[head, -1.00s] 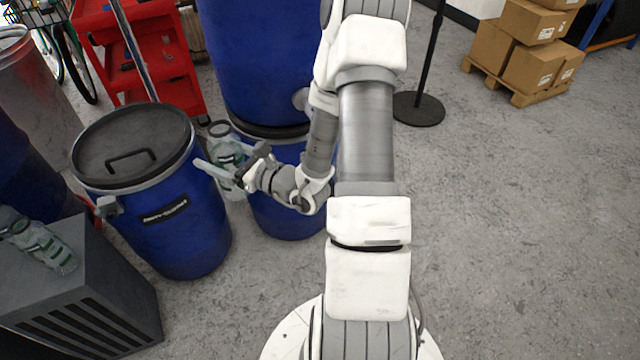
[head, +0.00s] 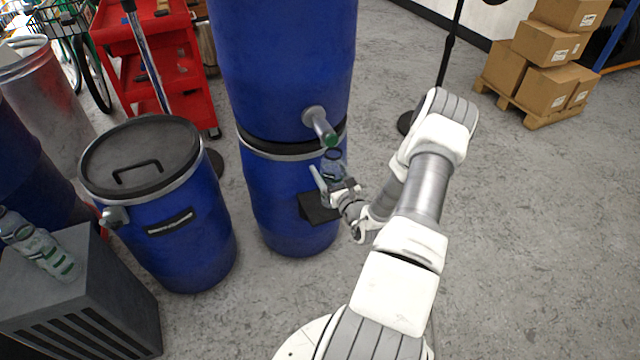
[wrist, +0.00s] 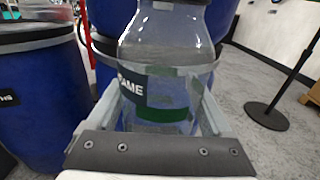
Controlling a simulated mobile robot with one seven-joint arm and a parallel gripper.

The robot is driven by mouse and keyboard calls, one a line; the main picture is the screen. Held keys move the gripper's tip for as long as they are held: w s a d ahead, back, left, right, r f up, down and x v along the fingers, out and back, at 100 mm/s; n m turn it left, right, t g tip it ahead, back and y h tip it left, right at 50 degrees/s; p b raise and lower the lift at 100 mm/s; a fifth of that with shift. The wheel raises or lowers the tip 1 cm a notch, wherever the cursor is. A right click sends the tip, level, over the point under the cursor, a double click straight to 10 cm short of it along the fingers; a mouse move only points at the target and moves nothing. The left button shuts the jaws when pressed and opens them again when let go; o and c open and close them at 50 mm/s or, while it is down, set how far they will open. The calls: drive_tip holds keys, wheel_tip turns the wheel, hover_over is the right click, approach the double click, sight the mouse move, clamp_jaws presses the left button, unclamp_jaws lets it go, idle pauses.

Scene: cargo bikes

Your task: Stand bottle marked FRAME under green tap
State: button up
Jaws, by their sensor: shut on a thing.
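My gripper (head: 334,186) is shut on a clear bottle (head: 334,162), one finger on each side. In the wrist view the bottle (wrist: 168,50) is upright, with a green band and a dark label whose visible letters read "AME"; the rest of the word is hidden. The green tap (head: 329,139) sticks out from a tall blue drum, and the bottle's dark neck is just below it. A small black shelf (head: 317,209) on the lower drum is below the bottle. I cannot tell whether the bottle's base touches it.
Another clear bottle (head: 40,248) lies on a grey vented box (head: 120,290) at left. A blue drum with a black lid (head: 140,160) stands between that box and the tap drum (head: 285,60). Boxes on a pallet are back right. Floor at right is clear.

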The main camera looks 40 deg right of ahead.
drive_tip(key=w+f, duration=0.1)
drive_tip(key=w+f+b, duration=0.1)
drive_tip(key=w, duration=0.1)
drive_tip(key=w+f, duration=0.1)
drive_tip(key=w, duration=0.1)
drive_tip(key=shift+w+d+f, duration=0.1)
drive_tip(key=shift+d+f, duration=0.05)
drive_tip(key=shift+d, duration=0.25)
drive_tip(key=shift+w+f+b, duration=0.1)
drive_tip(key=shift+f+b, duration=1.05)
drive_tip(key=shift+f, duration=0.8)
drive_tip(key=shift+f, duration=0.1)
drive_tip(key=shift+f, duration=0.15)
drive_tip(key=o, duration=1.1)
drive_tip(key=shift+o, duration=0.2)
drive_tip(key=p+v, duration=0.3)
drive_tip(key=v, duration=0.9)
drive_tip(key=shift+r, duration=0.2)
